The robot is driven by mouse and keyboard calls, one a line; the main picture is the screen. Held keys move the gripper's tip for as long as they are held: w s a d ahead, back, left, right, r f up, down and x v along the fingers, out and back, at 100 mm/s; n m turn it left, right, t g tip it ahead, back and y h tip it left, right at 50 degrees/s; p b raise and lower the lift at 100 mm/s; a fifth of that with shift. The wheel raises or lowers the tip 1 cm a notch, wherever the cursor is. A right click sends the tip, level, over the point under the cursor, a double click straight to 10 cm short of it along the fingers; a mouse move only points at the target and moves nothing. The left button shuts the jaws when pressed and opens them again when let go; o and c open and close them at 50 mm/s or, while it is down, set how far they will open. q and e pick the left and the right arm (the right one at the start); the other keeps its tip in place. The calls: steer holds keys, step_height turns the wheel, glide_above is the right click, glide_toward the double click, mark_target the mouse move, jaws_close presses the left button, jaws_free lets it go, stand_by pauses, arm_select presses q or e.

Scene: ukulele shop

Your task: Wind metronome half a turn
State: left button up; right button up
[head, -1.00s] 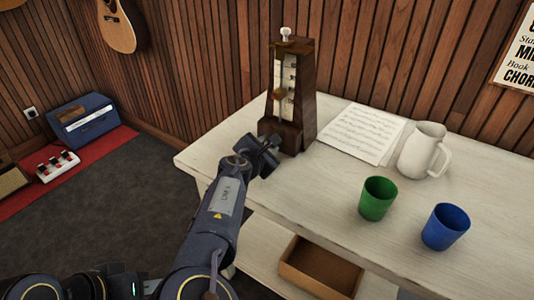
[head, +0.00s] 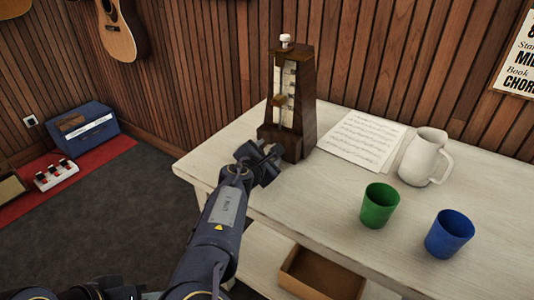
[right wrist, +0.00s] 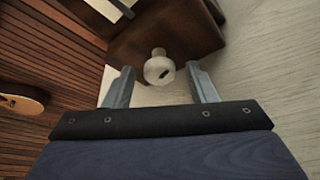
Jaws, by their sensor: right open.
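The brown wooden metronome (head: 308,118) stands upright at the back left of the white table. It has a pale scale, a pendulum with a brass-coloured weight (head: 281,100) and a white knob (head: 286,40) at the top. My right gripper (head: 268,160) is close by its lower front-left side. In the right wrist view the open fingers (right wrist: 160,86) are on either side of a pale round knob (right wrist: 158,67) with a dark slot, against brown wood. A gap shows between knob and each finger. In the head view that lower part is hidden behind my gripper. My left gripper is not in view.
Sheet music (head: 360,140) and a white jug (head: 424,158) stand right of the metronome. A green cup (head: 379,206) and a blue cup (head: 449,234) are nearer the front. An open brown drawer or box (head: 320,274) is below the table's front. Wood-panelled wall rises close behind.

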steer(key=shift+v, duration=3.9)
steer(key=shift+p, duration=0.35)
